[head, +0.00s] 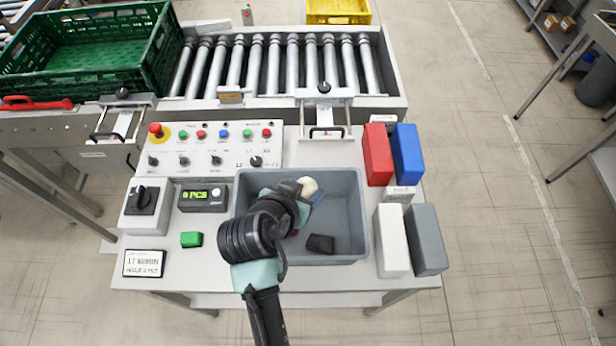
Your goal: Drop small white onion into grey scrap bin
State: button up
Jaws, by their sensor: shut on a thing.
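A small white onion (309,186) shows at the end of my gripper (306,190), which is shut on it. My gripper and wrist are over the open grey bin (358,215) in the middle of the table, and the onion is near its back wall. How high the onion is above the bin floor is hard to tell. A black block (320,244) lies in the bin. My arm covers the left part of the bin.
Red (378,155), blue (407,153), white (392,240) and grey (428,240) boxes stand right of the bin. A control panel (215,147), a counter (203,195) and a green block (191,239) are left. A roller conveyor (290,62) and green crate (85,50) lie behind.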

notch_tip(320, 180, down, 6)
jog(key=b, duration=0.4)
jog(key=shift+r+b, duration=0.15)
jog(key=shift+b, duration=0.15)
jog(key=shift+d, duration=0.1)
jog(key=o, duration=1.5)
jog(key=shift+c, duration=0.2)
jog(key=b+v, duration=0.2)
jog(key=v, duration=1.1)
